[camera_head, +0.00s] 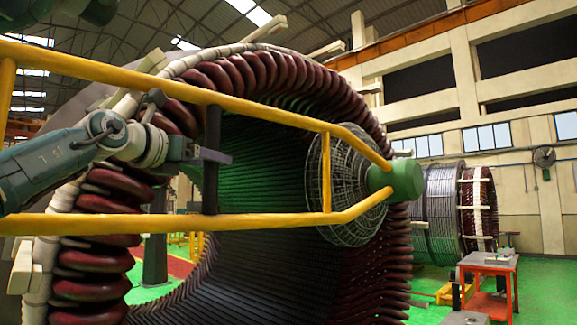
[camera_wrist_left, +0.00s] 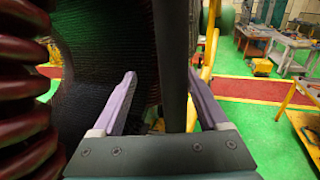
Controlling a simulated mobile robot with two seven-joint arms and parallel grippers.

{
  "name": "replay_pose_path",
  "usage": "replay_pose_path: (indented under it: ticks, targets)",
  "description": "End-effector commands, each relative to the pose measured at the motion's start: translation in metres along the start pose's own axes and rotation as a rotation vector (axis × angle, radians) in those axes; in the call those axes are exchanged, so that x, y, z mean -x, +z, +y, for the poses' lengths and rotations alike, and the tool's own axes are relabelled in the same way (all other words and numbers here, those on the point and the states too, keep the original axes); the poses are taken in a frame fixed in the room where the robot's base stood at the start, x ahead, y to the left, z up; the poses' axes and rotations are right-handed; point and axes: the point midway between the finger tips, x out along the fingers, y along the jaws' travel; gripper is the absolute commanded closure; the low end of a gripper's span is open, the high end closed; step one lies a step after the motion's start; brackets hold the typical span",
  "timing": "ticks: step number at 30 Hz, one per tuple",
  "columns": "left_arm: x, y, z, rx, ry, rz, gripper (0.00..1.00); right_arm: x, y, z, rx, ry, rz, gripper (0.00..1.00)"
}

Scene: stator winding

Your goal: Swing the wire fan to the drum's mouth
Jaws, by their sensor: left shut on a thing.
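The wire fan (camera_head: 342,195) is a round wire cage with a green motor (camera_head: 404,178) on its near side. It hangs on a yellow tubular frame (camera_head: 270,118) and overlaps the right part of the drum's mouth; its exact distance from the mouth is unclear. The drum (camera_head: 262,75) is a large stator ringed with dark red coils, its dark ribbed bore facing me. My left gripper (camera_head: 210,156) is shut on the frame's black upright bar (camera_head: 211,188). In the left wrist view the bar (camera_wrist_left: 172,60) stands between the fingers of the left gripper (camera_wrist_left: 160,78). My right gripper is out of view.
A red table (camera_head: 488,262) and more coil drums (camera_head: 440,210) stand at the right on the green floor. The left wrist view shows red coils (camera_wrist_left: 20,90) close at left, workbenches (camera_wrist_left: 275,45) at the back right, and open green floor (camera_wrist_left: 255,120) between.

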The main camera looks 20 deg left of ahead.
Motion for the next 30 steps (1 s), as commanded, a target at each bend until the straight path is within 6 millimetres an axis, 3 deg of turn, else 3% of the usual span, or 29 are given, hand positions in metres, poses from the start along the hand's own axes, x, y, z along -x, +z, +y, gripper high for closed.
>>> replay_pose_path:
  ticks: [1,6,12,30]
  targets:
    - [0.01,-0.006,0.005,-0.007,0.008,-0.006,0.33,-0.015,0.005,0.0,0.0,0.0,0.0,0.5]
    - [0.038,-0.007,0.004,-0.006,0.01,-0.006,0.33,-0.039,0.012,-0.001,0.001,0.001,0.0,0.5]
    - [0.063,-0.004,0.003,-0.002,0.008,-0.004,0.33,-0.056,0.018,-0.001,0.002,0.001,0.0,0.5]
    - [0.07,0.0,0.001,0.001,0.003,-0.002,0.33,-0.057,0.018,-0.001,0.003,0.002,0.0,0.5]
